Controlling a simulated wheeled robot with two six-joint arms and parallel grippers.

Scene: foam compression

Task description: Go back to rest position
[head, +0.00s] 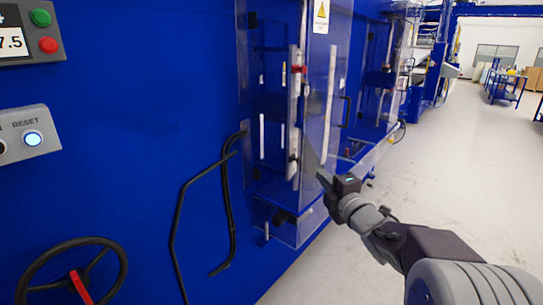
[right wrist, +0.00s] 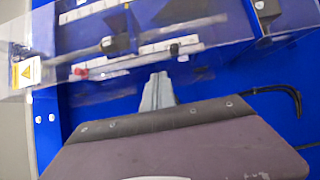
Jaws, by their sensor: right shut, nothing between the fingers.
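My right gripper (head: 322,178) is shut and empty in the head view. It is in front of the lower part of a clear guard door (head: 318,110) on the blue machine. I cannot tell whether its tip touches the door. In the right wrist view, the closed fingers (right wrist: 157,92) point at the clear panel. A black door handle (head: 346,111) is above and right of the gripper in the head view. My left gripper is not in view.
The blue machine wall (head: 140,110) fills the left side, with a lit reset button (head: 33,138), a handwheel (head: 72,270) and black cables (head: 180,220). Open grey floor (head: 450,170) lies to the right. A blue worktable (head: 507,85) stands far back.

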